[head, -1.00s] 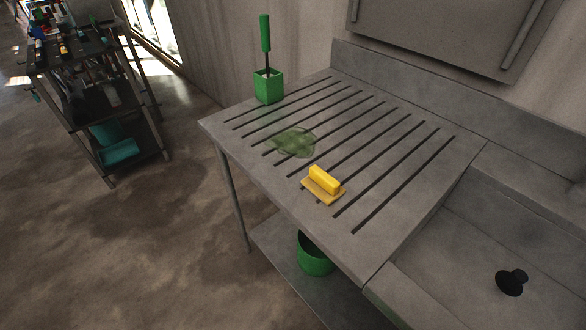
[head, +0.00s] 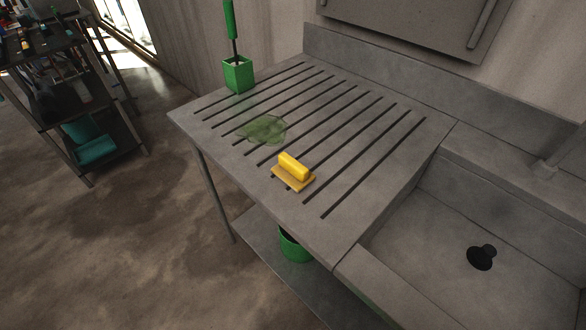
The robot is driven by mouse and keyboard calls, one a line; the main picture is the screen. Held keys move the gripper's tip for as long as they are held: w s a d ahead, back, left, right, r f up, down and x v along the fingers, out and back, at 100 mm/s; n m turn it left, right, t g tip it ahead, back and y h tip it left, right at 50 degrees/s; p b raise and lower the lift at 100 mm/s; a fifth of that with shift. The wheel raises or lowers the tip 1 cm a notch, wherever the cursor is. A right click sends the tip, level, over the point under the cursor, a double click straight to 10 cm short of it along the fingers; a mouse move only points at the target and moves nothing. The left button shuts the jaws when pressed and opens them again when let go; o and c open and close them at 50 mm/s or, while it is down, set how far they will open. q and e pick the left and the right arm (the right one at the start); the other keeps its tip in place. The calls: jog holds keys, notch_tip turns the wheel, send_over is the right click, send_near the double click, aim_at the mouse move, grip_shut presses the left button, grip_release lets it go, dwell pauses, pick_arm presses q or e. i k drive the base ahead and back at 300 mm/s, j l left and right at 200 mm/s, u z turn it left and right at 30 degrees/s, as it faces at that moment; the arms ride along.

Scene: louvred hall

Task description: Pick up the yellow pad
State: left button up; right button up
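The yellow pad (head: 293,170) lies on the slotted grey drainboard (head: 340,178), near its front edge. It has a flat, darker yellow base and a bright yellow block-shaped grip on top. It looks unobstructed, with nothing touching it from above. Neither of my grippers shows in the head view.
A green stain (head: 264,130) lies behind the pad. A green holder (head: 238,74) with a green-handled tool stands at the back left corner. A sink with a black plunger-like piece (head: 481,257) is at right. A green bucket (head: 295,247) sits on the lower shelf; a cluttered rack (head: 75,100) stands left.

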aim_at(295, 175)
jog(key=k+z, duration=0.2)
jog(key=z, duration=0.15)
jog(key=k+l+z, duration=0.2)
jog(key=z, duration=0.15)
